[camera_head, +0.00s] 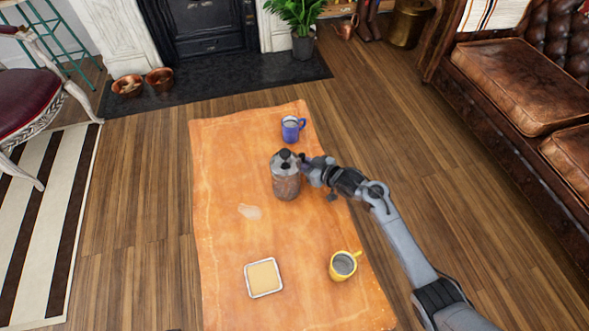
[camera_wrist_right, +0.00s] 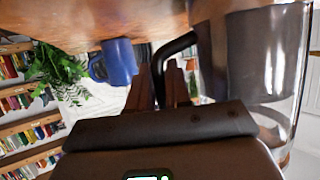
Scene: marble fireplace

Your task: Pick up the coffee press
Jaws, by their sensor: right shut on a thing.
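The coffee press (camera_head: 286,186), a glass cylinder with a metal top and dark knob, is upright over the orange table (camera_head: 225,170). I cannot tell whether its base touches the table. My right gripper (camera_head: 314,168) is at the press's right side. In the right wrist view its two fingers (camera_wrist_right: 167,84) are closed on the black handle (camera_wrist_right: 182,43), with the clear glass body (camera_wrist_right: 265,60) at the right. The fingers hide part of the handle. My left gripper is not in view.
A blue mug (camera_head: 292,129) stands just behind the press; it also shows in the right wrist view (camera_wrist_right: 114,63). A yellow mug (camera_head: 343,265) and a square dish (camera_head: 263,278) are nearer the front. A pale patch (camera_head: 250,212) marks the table. The table's left side is clear.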

